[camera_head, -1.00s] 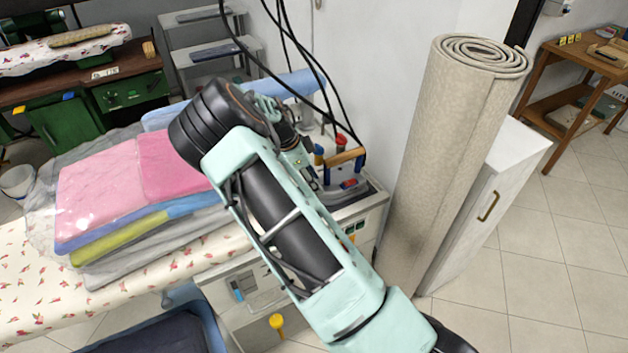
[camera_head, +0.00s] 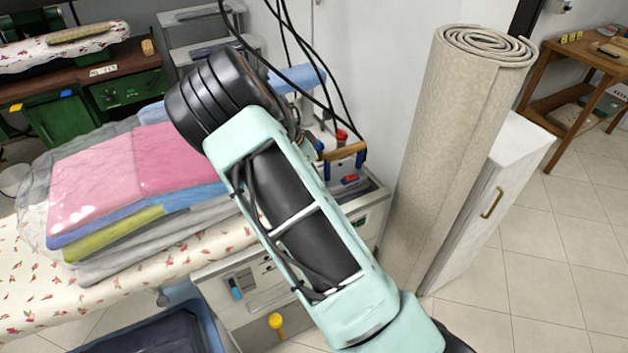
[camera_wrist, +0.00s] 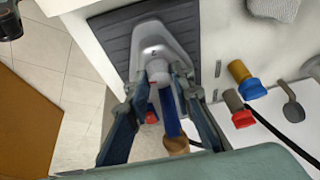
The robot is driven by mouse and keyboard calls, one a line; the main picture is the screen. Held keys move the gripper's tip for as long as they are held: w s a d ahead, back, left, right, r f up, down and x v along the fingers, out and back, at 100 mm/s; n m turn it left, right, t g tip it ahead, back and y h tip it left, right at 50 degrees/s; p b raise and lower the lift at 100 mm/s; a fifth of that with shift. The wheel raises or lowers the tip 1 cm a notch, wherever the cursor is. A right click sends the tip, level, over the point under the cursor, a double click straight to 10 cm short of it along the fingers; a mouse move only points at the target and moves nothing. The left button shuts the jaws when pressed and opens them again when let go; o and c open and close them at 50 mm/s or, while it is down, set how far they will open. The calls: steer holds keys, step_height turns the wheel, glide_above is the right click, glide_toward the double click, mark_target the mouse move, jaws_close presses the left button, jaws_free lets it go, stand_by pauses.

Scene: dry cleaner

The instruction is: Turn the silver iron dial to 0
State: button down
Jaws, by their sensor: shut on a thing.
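The silver iron (camera_wrist: 168,33) rests on a dark ribbed mat (camera_wrist: 121,32) in the wrist view. Its dial (camera_wrist: 158,68) is a pale round knob on the iron's body. My gripper (camera_wrist: 161,80) has its two blue-grey fingers on either side of the dial and is shut on it. The dial's markings are too small to read. The iron's blue handle post and brown wooden grip (camera_wrist: 176,145) lie between the fingers, nearer the camera. In the head view, the wooden grip (camera_head: 343,151) shows beside my arm, which hides most of the iron and the gripper.
A rolled carpet (camera_head: 450,150) and white cabinet (camera_head: 490,200) stand right of the ironing station. Folded pink laundry (camera_head: 95,185) lies on the left. Black cables hang behind my arm.

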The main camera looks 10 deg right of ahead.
steer(key=n+t+y+b, duration=0.1)
steer(key=n+b, duration=0.2)
steer(key=n, duration=0.1)
steer(key=shift+d+f+b, duration=0.1)
steer(key=shift+f+b, duration=0.05)
steer(key=shift+b, duration=0.15)
steer(key=shift+s+n+t+y+b, duration=0.1)
steer(key=shift+n+t+y+b, duration=0.45)
steer(key=shift+n+b, duration=0.8)
steer(key=shift+r+n, duration=0.2)
steer(key=shift+n, duration=0.25)
steer(key=c, duration=1.7)
jaws_free()
steer(key=v, duration=1.2)
steer(key=shift+d, duration=0.1)
